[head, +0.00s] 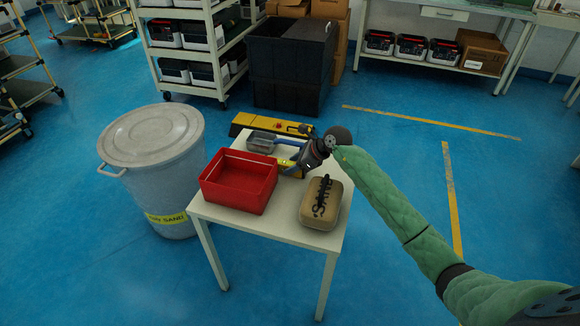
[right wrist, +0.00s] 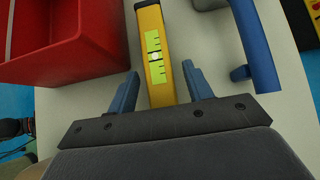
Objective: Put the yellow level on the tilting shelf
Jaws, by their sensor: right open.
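The yellow level (right wrist: 157,50), with a yellow-green vial window, lies on the white table in the right wrist view. In the head view only a short yellow end (head: 287,162) shows beside my right gripper. My right gripper (head: 293,168) is open over the table, just right of the red bin. In the right wrist view its two blue fingers stand on either side of the level, with gaps between them and it. My left gripper is in neither view. I cannot tell which structure is the tilting shelf.
The white table (head: 278,231) also holds a red bin (head: 238,205), a tan sand container (head: 321,203) and a grey scoop with a blue handle (head: 262,138). A lidded grey barrel (head: 150,190) stands left. A yellow-and-black object (head: 240,121) lies behind. Racks stand farther back.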

